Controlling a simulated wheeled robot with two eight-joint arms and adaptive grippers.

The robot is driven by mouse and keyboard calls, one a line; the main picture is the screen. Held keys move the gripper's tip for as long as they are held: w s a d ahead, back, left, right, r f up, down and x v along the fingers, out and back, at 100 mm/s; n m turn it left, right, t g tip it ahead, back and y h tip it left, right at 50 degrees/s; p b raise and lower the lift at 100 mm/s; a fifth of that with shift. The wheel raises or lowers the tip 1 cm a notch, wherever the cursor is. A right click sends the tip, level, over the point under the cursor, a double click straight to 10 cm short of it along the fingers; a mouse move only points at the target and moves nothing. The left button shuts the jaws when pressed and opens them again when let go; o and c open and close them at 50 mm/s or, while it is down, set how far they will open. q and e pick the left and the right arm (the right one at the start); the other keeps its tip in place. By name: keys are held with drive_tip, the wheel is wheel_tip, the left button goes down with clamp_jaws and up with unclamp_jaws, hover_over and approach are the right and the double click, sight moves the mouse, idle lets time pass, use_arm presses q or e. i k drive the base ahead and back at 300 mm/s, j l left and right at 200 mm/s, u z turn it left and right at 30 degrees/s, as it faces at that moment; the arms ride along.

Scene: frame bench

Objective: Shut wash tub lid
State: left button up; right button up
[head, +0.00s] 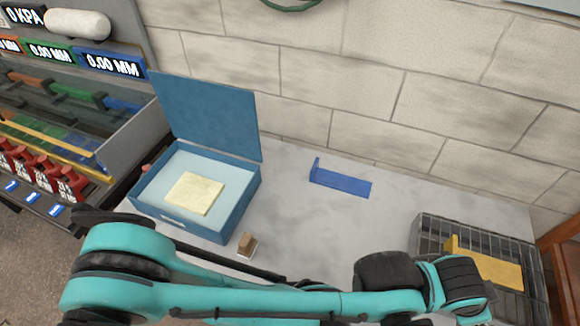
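The wash tub (221,222) is a blue open box on the left of the grey bench top. Its blue lid (207,112) stands up, tilted back from the rear edge, so the tub is open. A pale yellow block (194,193) lies flat on the light floor inside. My teal and black arm links cross the bottom of the head view, in front of the tub. No fingertips of either gripper can be made out.
A blue bracket (342,182) lies mid-bench. A wire basket (433,229) with a yellow bracket (490,268) stands at the right. A small brown-topped block (247,243) sits near the tub's front right. A rack with red items (45,170) stands left; a brick wall is behind.

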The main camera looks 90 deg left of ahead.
sight(220, 117)
drive_tip(key=u, duration=3.8)
drive_tip(key=i+j, duration=0.15)
drive_tip(key=j+u, duration=0.05)
